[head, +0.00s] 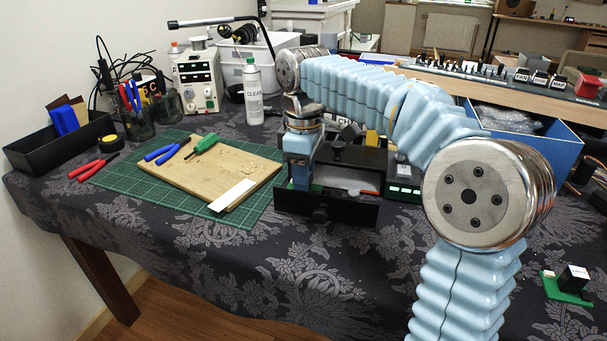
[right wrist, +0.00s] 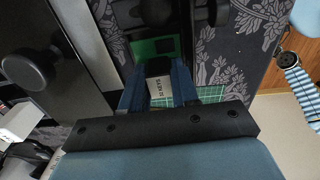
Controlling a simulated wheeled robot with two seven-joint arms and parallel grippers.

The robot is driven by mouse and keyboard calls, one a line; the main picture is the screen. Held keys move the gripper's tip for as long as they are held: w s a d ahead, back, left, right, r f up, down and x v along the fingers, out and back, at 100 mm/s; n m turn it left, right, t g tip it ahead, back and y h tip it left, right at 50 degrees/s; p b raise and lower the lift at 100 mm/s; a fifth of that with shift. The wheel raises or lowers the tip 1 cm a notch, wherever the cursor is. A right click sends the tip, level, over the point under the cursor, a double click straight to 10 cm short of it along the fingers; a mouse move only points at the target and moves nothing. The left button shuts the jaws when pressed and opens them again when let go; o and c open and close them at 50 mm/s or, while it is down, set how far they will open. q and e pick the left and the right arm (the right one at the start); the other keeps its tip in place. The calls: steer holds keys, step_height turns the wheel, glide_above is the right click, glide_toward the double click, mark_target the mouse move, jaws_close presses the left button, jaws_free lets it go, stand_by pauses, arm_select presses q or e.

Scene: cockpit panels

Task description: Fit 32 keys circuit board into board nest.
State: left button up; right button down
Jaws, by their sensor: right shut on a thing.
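The 32 keys circuit board (right wrist: 143,50) is a small green board with a block labelled "32 KEYS" (right wrist: 158,88) in the right wrist view. My right gripper (right wrist: 158,92) is shut on that block, a blue finger on each side. In the head view my right gripper (head: 302,182) points down over the left part of the black board nest (head: 338,211), a low fixture with a front knob. A sliver of the green board (head: 316,187) shows beside the fingers. I cannot tell whether the board touches the nest. My left gripper is not in view.
A green cutting mat (head: 120,181) with a wooden board (head: 200,170) lies to the left. Another small green board (head: 568,289) lies at far right. The cloth in front of the nest is clear.

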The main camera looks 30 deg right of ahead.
steer(key=shift+f+b, duration=0.7)
steer(key=shift+f, duration=0.35)
steer(key=c, duration=0.8)
jaws_free()
step_height(320, 180, up, 14)
steer(key=p, duration=0.4)
steer(key=shift+f, duration=0.15)
